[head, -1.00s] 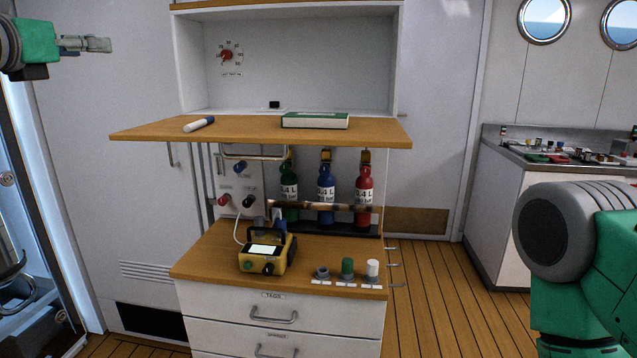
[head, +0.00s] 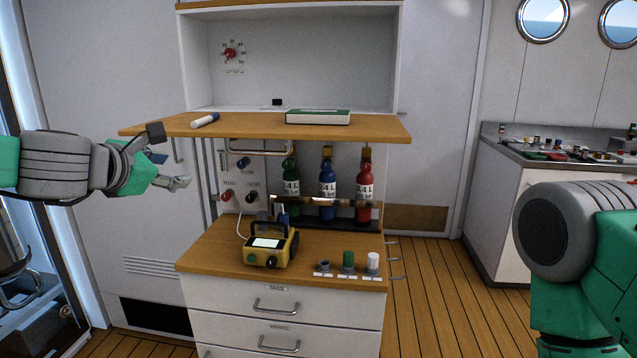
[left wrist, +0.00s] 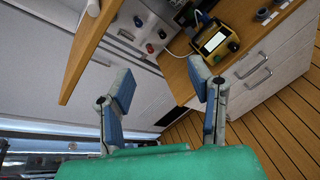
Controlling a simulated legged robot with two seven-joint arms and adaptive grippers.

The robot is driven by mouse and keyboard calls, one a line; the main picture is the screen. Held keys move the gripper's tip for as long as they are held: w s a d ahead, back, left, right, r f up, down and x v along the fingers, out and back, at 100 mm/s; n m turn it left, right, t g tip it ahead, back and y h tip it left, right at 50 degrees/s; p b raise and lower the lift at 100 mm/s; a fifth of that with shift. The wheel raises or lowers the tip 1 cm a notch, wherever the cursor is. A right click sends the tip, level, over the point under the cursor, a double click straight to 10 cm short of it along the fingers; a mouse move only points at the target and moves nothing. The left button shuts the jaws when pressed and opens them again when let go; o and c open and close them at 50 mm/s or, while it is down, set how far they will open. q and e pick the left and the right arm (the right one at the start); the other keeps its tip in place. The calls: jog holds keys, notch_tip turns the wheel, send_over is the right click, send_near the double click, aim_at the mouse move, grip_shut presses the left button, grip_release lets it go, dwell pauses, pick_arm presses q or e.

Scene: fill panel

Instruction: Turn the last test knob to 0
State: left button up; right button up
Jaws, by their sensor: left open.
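The last test knob (head: 230,54) is a small red knob on a round dial, on the back wall of the open upper cabinet at its left. Its scale numbers and pointer are too small to read. My left gripper (head: 170,168) is open and empty, left of the cabinet and just below the level of the wooden shelf, well below and left of the knob. Its two fingers are spread apart in the left wrist view (left wrist: 163,82), with nothing between them. The knob does not show in that view. My right arm is at the right edge, its gripper out of view.
The wooden shelf (head: 270,127) juts out between my left gripper and the dial, bearing a marker (head: 205,120) and a green-white book (head: 318,117). Below are blue (head: 243,163), red (head: 228,196) and black (head: 251,198) knobs, gas bottles (head: 328,190) and a yellow device (head: 270,246).

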pick_arm(q)
jog(key=s+d+f+m+g, duration=0.2)
jog(key=s+d+f+m, duration=0.15)
jog(key=f, duration=0.65)
jog(key=s+d+f+m+g, duration=0.2)
jog(key=f+m, duration=0.2)
jog(key=f, duration=0.6)
jog(key=s+f+m+g, duration=0.3)
jog(key=s+f+m, duration=0.4)
jog(key=s+f, duration=0.65)
jog(key=s+a+f+m+g+y, duration=0.1)
jog(key=s+a+f+m+g, duration=0.1)
jog(key=s+f+m, duration=0.2)
jog(key=s+a+f+m+g+y, duration=0.1)
jog(key=s+f+m, duration=0.3)
jog(key=s, duration=0.7)
jog(key=s+a+f+m+g+y, duration=0.1)
jog(key=s+a+f+m+g, duration=0.2)
jog(key=s, duration=0.5)
notch_tip(320, 180, down, 3)
jog(key=shift+s+a+r+m, duration=0.15)
jog(key=shift+a+m, duration=0.2)
jog(key=shift+m, duration=0.4)
